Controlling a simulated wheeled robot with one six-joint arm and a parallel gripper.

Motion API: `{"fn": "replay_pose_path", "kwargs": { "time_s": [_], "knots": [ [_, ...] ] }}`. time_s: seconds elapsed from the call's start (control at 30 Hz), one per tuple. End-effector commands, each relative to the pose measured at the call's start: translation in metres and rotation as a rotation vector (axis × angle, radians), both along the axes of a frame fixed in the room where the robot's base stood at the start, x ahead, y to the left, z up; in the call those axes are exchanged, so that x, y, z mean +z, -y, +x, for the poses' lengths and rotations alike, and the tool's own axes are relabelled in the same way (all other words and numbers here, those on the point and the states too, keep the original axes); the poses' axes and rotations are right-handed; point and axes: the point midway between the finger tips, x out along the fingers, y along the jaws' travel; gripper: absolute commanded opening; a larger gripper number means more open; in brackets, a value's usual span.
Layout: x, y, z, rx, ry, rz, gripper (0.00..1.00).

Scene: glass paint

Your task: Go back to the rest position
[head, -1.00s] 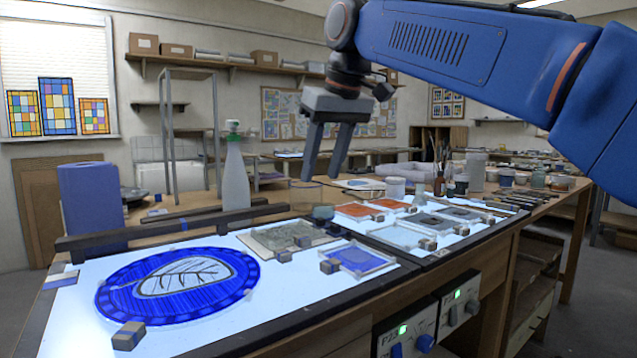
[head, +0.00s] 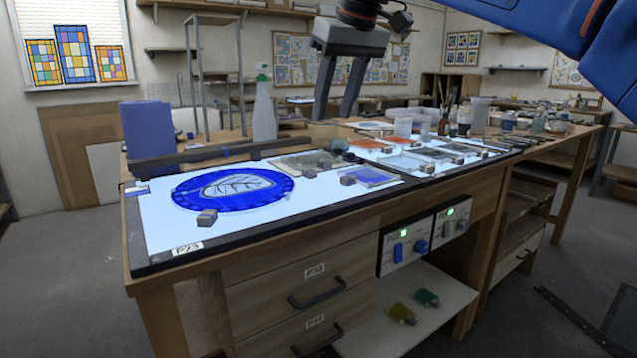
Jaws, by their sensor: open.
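My gripper (head: 336,112) hangs from my blue arm at the top centre of the head view. Its two grey fingers point down, apart and with nothing between them. It appears in front of the back wall, above the far side of the light table (head: 160,228). A round blue glass panel (head: 228,200) with a pale leaf drawing lies on the lit surface. A small grey block (head: 207,217) is at its front edge. The upper part of my arm is cut off by the frame.
Small glass panes and blocks lie to the right, with jars and brushes beyond. Drawers (head: 300,285) and an open shelf (head: 440,330) are below. Grey floor (head: 65,290) is clear at left.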

Motion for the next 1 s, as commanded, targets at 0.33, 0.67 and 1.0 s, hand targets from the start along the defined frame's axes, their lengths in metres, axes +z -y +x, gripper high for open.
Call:
{"fn": "replay_pose_path", "kwargs": {
  "time_s": [0.33, 0.67, 1.0],
  "knots": [
    [-0.02, 0.029, -0.01, -0.048, 0.001, 0.001, 0.42],
    [-0.061, 0.077, -0.032, -0.13, 0.003, 0.003, 0.42],
    [-0.162, 0.16, -0.093, -0.291, 0.008, 0.005, 0.42]
  ]
}}
